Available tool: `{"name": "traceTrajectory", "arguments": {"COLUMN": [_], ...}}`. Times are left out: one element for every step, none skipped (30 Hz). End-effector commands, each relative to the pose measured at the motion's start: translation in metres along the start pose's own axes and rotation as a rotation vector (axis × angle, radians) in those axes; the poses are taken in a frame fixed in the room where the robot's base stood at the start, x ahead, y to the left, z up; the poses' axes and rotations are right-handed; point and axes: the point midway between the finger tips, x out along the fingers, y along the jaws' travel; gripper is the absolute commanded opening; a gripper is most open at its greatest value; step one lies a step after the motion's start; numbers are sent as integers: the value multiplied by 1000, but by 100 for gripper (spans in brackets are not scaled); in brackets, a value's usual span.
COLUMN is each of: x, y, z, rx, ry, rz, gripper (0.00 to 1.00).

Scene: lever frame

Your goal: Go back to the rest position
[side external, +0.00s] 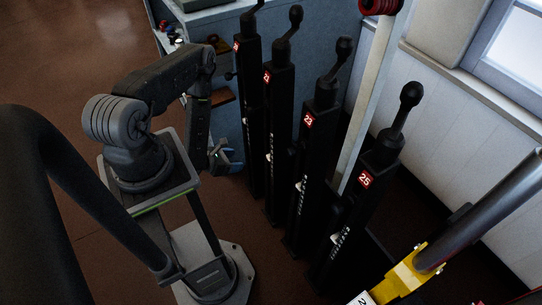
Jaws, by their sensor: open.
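My gripper (228,161) is at the end of my arm, left of centre in the side external view. It hangs low, to the left of the row of black lever posts, and looks apart from them. It is small and dark here, with a bluish part at its tip. Its jaws are open and nothing shows between them. My arm is bent, with its upper link reaching to the right and its lower link hanging down.
Black posts with round-knobbed levers stand in a row, among them number 23 (318,160) and number 25 (360,200). A blue-grey cabinet (222,55) stands behind. A yellow bracket (405,277) with a grey lever is at lower right. Brown floor (60,60) is clear at left.

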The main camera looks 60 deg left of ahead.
Motion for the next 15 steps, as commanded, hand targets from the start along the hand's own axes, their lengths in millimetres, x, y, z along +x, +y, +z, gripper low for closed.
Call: {"name": "traceTrajectory", "arguments": {"x": [0, 0, 0, 0, 0, 0, 0, 0, 0, 0, 0, 1, 2, 4, 8], "y": [0, 0, 0, 0, 0, 0, 0, 0, 0, 0, 0, -1, -3, -5, -10], "z": [0, 0, 0, 0, 0, 0, 0, 0, 0, 0, 0, 2, 4, 7, 13], "rx": [0, 0, 0, 0, 0, 0, 0, 0, 0, 0, 1, 5, 12, 23, 46], "ry": [0, 0, 0, 0, 0, 0, 0, 0, 0, 0, 0, -2, -4, -7, -15], "rz": [0, 0, 0, 0, 0, 0, 0, 0, 0, 0, -1, -9, -22, -43, -84], "gripper": [64, 64, 64, 64, 64, 64, 64, 64, 64, 64, 64, 64, 64, 64, 64]}}
